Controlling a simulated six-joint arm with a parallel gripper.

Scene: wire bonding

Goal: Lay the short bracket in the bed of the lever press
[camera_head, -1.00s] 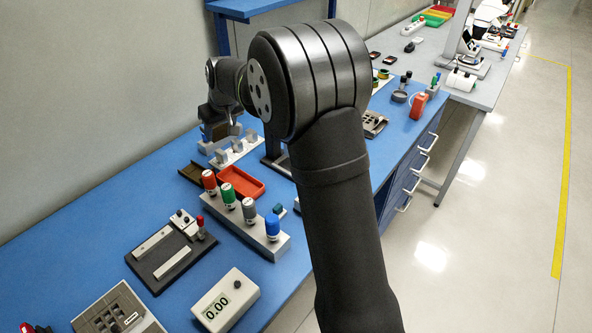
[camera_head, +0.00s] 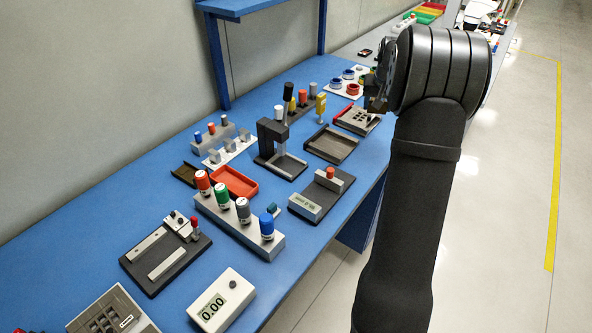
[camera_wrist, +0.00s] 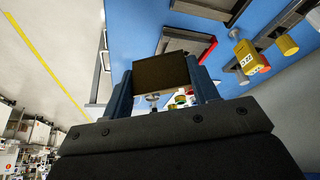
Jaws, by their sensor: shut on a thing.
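My gripper (camera_wrist: 163,80) is shut on a dark, flat-faced rectangular piece, which I take for the short bracket (camera_wrist: 160,72). It sits between the two dark blue fingers in the wrist view. In the head view my gripper (camera_head: 376,98) is at the upper right, above the red-edged tray, partly hidden by my arm; the held piece is not clear there. What looks like the lever press (camera_head: 271,143), a dark upright frame on a base with a light grey strip, stands mid-bench to the left. My gripper is well apart from it.
A red-edged grey tray (camera_head: 352,121) lies below my gripper, with an empty dark tray (camera_head: 331,145) beside it. A yellow post (camera_head: 320,106) and several coloured knobs stand behind. A box with a red button (camera_head: 322,195) sits in front of the press. A blue shelf post rises behind.

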